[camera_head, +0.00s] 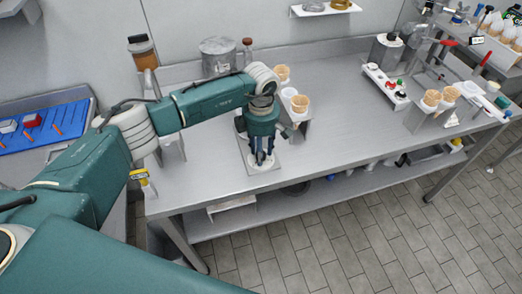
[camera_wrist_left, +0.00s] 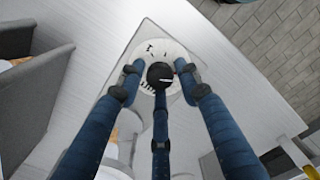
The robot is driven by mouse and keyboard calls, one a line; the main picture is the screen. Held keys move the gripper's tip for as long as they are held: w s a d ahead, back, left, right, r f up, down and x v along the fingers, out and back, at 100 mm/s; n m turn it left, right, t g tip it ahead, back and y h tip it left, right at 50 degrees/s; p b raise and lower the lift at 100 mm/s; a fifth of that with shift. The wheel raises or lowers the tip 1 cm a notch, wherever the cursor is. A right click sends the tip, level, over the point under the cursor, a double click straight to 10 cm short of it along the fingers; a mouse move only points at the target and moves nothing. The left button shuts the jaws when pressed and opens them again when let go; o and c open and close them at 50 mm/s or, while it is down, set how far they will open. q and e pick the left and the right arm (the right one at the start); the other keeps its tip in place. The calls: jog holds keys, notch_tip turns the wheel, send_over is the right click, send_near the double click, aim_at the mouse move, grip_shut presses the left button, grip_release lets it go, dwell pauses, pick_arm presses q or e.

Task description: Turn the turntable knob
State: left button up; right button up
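The turntable shows as a round white disc (camera_head: 258,167) on a grey base plate near the front edge of the steel table. In the left wrist view the white disc (camera_wrist_left: 160,50) carries dark marks. A round black knob (camera_wrist_left: 160,74) stands near its middle. My left gripper (camera_head: 262,158) points down over the disc. In the wrist view its blue fingers (camera_wrist_left: 160,82) are spread around the knob. The two side fingers stand apart from it. The third finger's tip overlaps the knob's near side; I cannot tell whether it touches. My right gripper is not in view.
Cones in holders (camera_head: 300,103) stand just behind and right of my left gripper. A grey pot (camera_head: 217,57) is at the back. A button panel (camera_head: 386,86) and more cones (camera_head: 432,98) stand farther right. The table's middle (camera_head: 345,125) is clear.

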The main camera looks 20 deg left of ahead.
pick_arm(q)
grip_shut()
